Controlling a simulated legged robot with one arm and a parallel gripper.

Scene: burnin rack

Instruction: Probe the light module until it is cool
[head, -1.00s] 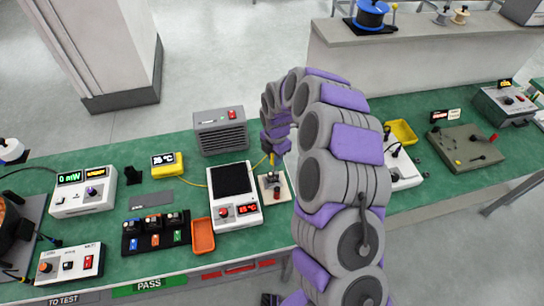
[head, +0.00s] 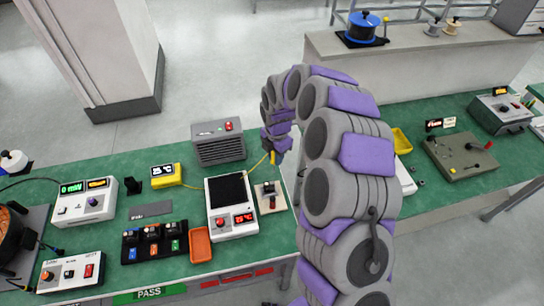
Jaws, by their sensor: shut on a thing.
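My gripper (head: 275,146) is shut on a yellow probe (head: 273,158) and holds it above the bench, tip down. A yellow cable runs from it to a yellow meter (head: 166,175), whose display seems to read about 25 °C. Below the probe, and apart from it, is a small beige fixture (head: 263,203) with dark and red parts. Several small dark modules with blue, orange and green marks sit in a black tray (head: 128,235). I cannot tell which item is the light module. A white heater unit (head: 237,233) with a bare black plate (head: 228,190) shows red digits.
A grey vented box (head: 219,146) stands behind the heater. An orange tray (head: 200,245) lies left of it. A power meter (head: 84,202) and a switch box (head: 70,272) stand at left.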

